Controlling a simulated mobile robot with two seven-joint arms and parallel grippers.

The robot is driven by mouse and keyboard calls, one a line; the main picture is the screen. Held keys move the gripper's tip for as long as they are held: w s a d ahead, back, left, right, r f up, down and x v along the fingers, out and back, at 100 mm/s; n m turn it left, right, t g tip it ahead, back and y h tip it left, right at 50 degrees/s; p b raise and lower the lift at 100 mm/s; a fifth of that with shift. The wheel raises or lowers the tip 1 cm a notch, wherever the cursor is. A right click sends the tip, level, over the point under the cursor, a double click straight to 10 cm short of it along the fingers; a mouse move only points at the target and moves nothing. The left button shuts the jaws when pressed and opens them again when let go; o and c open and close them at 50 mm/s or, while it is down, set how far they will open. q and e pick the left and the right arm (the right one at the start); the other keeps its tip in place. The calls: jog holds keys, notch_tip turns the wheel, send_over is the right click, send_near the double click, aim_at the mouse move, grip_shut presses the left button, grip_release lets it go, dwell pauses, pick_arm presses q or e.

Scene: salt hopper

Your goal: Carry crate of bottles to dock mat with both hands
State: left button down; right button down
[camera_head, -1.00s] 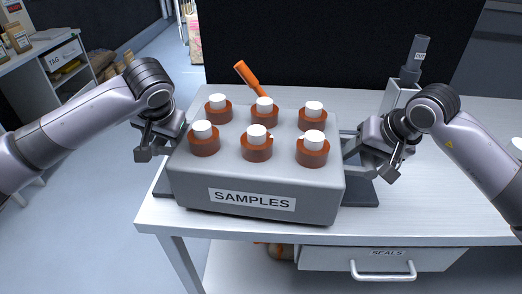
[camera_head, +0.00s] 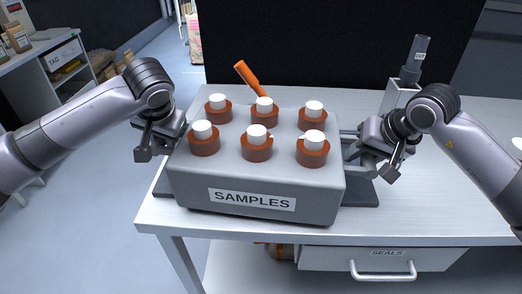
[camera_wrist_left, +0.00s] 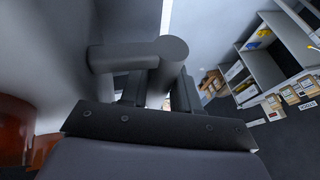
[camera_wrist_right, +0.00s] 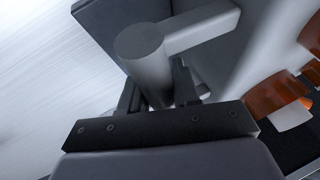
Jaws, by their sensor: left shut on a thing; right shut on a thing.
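The grey crate (camera_head: 255,180) with a SAMPLES label stands level over the dark dock mat (camera_head: 361,194) at the table's front. Several brown bottles (camera_head: 257,148) with white caps sit upright in its holes. The mat shows at both sides of the crate; whether the crate touches it I cannot tell. My left gripper (camera_head: 172,134) is shut on the crate's left handle (camera_wrist_left: 137,55). My right gripper (camera_head: 362,147) is shut on the right handle (camera_wrist_right: 145,45). The fingertips are partly hidden behind the handles in the wrist views.
The white table (camera_head: 445,185) is clear to the right. An orange-handled thing (camera_head: 249,78) and a grey stand with a dark top (camera_head: 411,62) are behind the crate. A SEALS drawer (camera_head: 385,262) is under the tabletop. A shelf (camera_head: 62,65) stands far left.

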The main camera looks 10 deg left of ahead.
dwell(0.7)
pick_arm(q)
jog(key=shift+w+r, duration=0.15)
jog(key=shift+r, duration=0.2)
pick_arm(e)
jog(key=shift+w+r, duration=0.15)
jog(key=shift+r, duration=0.2)
pick_arm(q)
jog(key=shift+w, duration=0.1)
pick_arm(e)
jog(key=shift+w, duration=0.1)
